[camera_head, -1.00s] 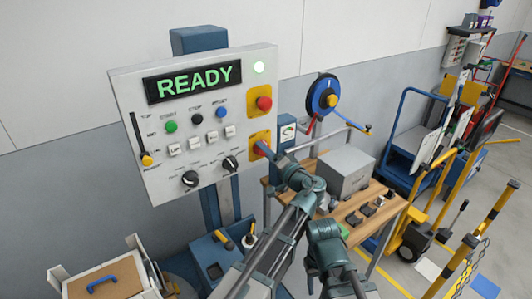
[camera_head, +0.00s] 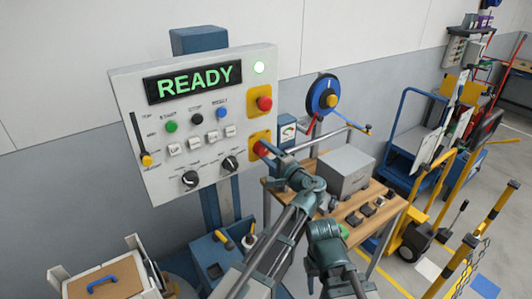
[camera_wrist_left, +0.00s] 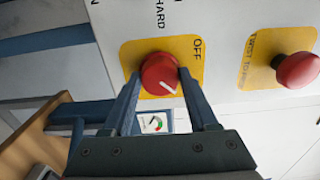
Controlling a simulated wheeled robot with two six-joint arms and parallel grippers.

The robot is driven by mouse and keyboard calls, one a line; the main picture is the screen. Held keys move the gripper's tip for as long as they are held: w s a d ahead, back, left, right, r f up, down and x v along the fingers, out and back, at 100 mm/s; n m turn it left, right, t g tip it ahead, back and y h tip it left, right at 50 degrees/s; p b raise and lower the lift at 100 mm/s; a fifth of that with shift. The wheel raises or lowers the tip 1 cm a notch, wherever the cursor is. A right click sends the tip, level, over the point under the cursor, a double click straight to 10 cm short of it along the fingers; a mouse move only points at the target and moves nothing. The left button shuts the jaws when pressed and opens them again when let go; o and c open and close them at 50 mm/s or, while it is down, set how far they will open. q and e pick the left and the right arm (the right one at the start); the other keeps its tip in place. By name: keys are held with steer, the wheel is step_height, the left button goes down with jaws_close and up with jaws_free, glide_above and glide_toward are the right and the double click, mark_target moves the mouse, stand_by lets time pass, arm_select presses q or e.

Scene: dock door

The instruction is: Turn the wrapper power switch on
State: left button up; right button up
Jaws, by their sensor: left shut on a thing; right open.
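The wrapper power switch is a round red knob on a yellow plate at the right side of the grey control panel (camera_head: 205,120). The red knob shows in the head view (camera_head: 260,148) and close up in the wrist view (camera_wrist_left: 158,75). Its white mark points down and to the right in the wrist view, away from the OFF label at the plate's upper right. My left gripper (camera_head: 270,151) is shut on the knob, one finger on each side. A teal joint of my right arm stands low in the head view; its fingers are not seen.
A red mushroom button (camera_head: 264,103) on its own yellow plate sits just above the knob. A wooden bench (camera_head: 375,222) with a grey box (camera_head: 345,170) stands to the right.

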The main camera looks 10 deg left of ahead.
stand_by(0.3)
arm_select(q)
steer(key=o, duration=1.4)
steer(key=shift+c, duration=0.2)
